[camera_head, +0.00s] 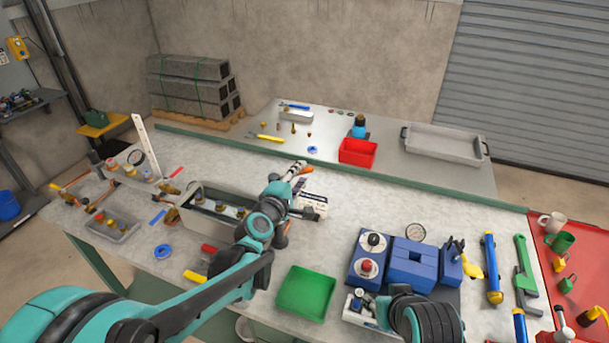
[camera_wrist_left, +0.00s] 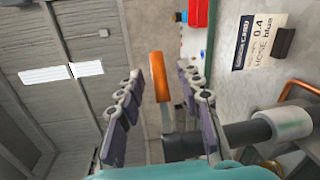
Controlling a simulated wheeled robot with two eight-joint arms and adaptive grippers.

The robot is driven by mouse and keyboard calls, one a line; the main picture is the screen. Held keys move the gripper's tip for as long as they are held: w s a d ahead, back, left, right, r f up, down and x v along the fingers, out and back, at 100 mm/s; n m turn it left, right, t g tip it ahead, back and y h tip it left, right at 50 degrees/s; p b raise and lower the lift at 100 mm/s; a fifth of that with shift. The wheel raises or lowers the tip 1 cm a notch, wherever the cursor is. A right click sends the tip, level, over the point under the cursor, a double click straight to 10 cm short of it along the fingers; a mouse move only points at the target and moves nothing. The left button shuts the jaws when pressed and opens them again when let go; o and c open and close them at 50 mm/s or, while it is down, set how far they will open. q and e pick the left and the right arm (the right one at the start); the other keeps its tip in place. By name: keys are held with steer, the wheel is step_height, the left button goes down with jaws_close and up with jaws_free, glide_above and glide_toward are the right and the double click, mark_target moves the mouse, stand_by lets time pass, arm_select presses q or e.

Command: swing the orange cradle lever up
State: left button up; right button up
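The orange cradle lever (camera_wrist_left: 160,78) stands between the two fingers of my left gripper (camera_wrist_left: 162,88) in the left wrist view. The fingers are apart, with a gap on each side of the orange grip, so the gripper is open around it. Below the grip, a grey shank runs down to a dark cylindrical part (camera_wrist_left: 183,147). The rest of the lever is hidden by the gripper. My right gripper does not show.
A printed card (camera_head: 314,199) lies right of my left gripper. A red bin (camera_head: 358,151) and a grey tray (camera_head: 445,142) stand behind. A green tray (camera_head: 306,292) and blue blocks (camera_head: 408,263) are nearer. The bench (camera_head: 345,218) between is clear.

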arm_select(q)
steer(key=shift+x, duration=1.15)
steer(key=shift+c, duration=0.4)
jaws_close()
